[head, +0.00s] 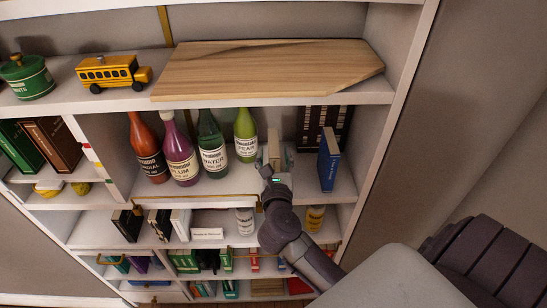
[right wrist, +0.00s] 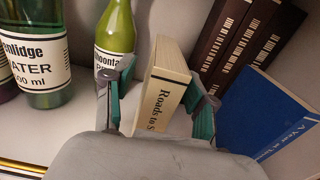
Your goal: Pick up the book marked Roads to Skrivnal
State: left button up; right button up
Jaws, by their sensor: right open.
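The cream book marked "Roads to S…" (right wrist: 165,90) stands upright on the shelf in the right wrist view, its spine facing me. The rest of its title is hidden by my gripper. My right gripper (right wrist: 160,105) is open, with one teal-padded finger on each side of the book. The left finger is close to the green bottle. In the head view, my right gripper (head: 277,160) reaches into the middle shelf around the cream book (head: 274,145). My left gripper is not in view.
A green pear bottle (right wrist: 115,35) stands just left of the book. A blue book (right wrist: 262,115) leans at the right, with dark books (right wrist: 238,38) behind it. More bottles (head: 180,150) stand left. A wooden board (head: 260,70) lies on the shelf above.

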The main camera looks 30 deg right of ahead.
jog(key=shift+x, duration=1.25)
jog(key=shift+a, duration=0.1)
jog(key=shift+s, duration=0.1)
jog(key=c, duration=0.3)
grip_shut()
jog(key=shift+r, duration=0.15)
